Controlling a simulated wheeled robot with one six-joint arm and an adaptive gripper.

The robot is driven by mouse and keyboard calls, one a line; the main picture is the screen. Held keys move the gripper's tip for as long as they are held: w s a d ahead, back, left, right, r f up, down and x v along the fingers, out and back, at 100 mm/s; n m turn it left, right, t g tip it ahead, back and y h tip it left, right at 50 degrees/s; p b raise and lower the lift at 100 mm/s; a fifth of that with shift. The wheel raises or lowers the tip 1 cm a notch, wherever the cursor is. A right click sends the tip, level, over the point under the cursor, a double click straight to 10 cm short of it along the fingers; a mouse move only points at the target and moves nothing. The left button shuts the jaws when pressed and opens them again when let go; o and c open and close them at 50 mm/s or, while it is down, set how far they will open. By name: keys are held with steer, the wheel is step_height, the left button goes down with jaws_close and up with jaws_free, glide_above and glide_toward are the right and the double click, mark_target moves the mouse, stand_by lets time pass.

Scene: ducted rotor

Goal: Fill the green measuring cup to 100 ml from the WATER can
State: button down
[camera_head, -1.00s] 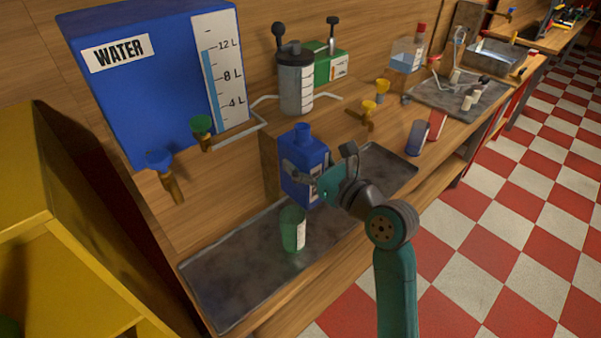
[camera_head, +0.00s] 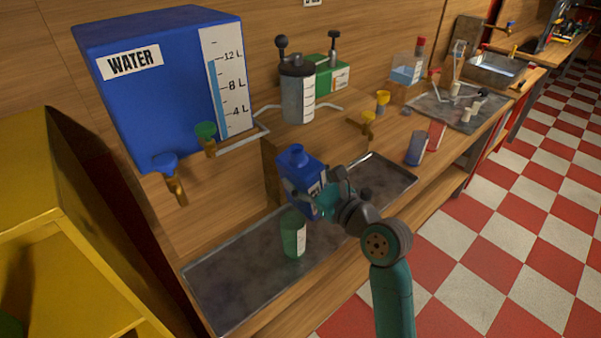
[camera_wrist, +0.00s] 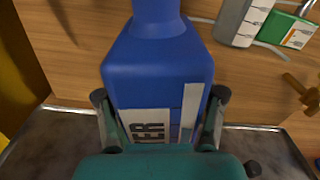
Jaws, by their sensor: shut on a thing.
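My gripper (camera_head: 306,192) is shut on the small blue WATER can (camera_head: 297,168), with a finger on each side. The can is held in the air above the tray, its neck leaning to the left. In the wrist view, the can (camera_wrist: 155,75) fills the middle, with its white label ending in "ER" partly covered. The green measuring cup (camera_head: 293,237) stands upright on the grey tray, below the can, which overlaps its rim in the head view. The cup's contents cannot be told, and no stream of water is visible.
A large blue WATER tank (camera_head: 150,100) with a gauge and taps (camera_head: 170,180) stands at the back left. A grey tray (camera_head: 225,290) lies on the bench. A blue cup (camera_head: 415,148) and red cup (camera_head: 436,134) stand right. A yellow cabinet (camera_head: 45,190) is at left.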

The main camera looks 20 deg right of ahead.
steer(key=shift+w+d+f+n, duration=0.1)
steer(key=shift+d+f+n, duration=0.25)
steer(key=shift+f+n, duration=0.35)
steer(key=shift+w+d+f+n, duration=0.15)
steer(key=shift+d+f+n, duration=0.25)
steer(key=shift+f, duration=0.55)
steer(key=shift+w+d+f+n, duration=0.1)
steer(key=shift+d+f+n, duration=0.2)
steer(key=shift+f+n, duration=0.45)
steer(key=shift+w+d+f+n, duration=0.15)
steer(key=shift+d+f+n, duration=0.25)
steer(key=shift+f+n, duration=0.4)
steer(key=shift+w+d+f+n, duration=0.15)
steer(key=shift+d+f+n, duration=0.25)
steer(key=shift+f+n, duration=0.35)
steer(key=n, duration=0.1)
steer(key=d+n, duration=0.1)
steer(key=n, duration=0.1)
steer(key=shift+w+f, duration=0.15)
steer(key=shift+f, duration=0.15)
steer(key=n, duration=0.3)
steer(key=shift+d+r+n, duration=0.15)
steer(key=shift+r+n, duration=0.15)
steer(key=shift+r, duration=0.05)
steer(key=shift+d+r+n, duration=0.1)
steer(key=shift+n, duration=0.3)
stand_by(2.4)
